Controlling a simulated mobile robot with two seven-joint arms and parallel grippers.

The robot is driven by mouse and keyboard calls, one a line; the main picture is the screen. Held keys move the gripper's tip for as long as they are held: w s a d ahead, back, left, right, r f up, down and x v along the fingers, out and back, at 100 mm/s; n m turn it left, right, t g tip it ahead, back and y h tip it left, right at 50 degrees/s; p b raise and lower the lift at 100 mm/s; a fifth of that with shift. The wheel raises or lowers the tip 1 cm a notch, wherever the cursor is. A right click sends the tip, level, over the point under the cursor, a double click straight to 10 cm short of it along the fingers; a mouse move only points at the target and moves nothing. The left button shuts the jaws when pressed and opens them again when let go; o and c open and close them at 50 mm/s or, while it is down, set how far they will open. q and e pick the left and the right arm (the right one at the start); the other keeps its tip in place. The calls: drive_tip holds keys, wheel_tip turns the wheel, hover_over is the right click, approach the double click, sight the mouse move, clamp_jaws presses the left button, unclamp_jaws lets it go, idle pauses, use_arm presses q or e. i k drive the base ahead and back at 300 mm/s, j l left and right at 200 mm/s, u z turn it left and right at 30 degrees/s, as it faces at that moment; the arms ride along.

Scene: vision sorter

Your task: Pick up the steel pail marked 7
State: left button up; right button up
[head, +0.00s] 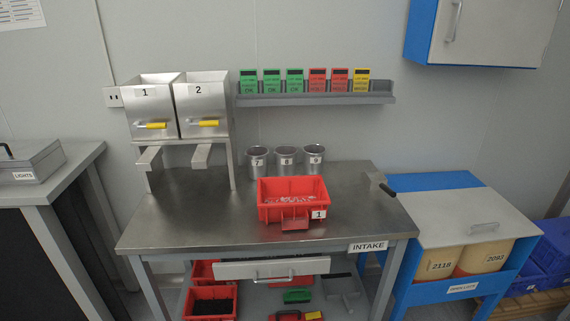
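The steel pail marked 7 (258,152) stands upright at the back of the steel table, the leftmost of three like pails. Its open top faces up, and its label is on the front. The pail marked 8 (286,153) and the pail marked 9 (313,152) stand just to its right. The stand of the hoppers is close on its left. Neither of my grippers is in view.
A red bin marked 1 (270,214) with small bits in it stands in front of the pails on the table (180,225). Hoppers 1 (146,104) and 2 (200,100) rise at the left. A shelf (300,99) with coloured cards hangs above the pails. The table's front left is clear.

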sight(258, 164)
drive_tip(key=i+l, duration=0.2)
drive_tip(key=l, duration=0.15)
drive_tip(key=i+l, duration=0.45)
drive_tip(key=l, duration=0.25)
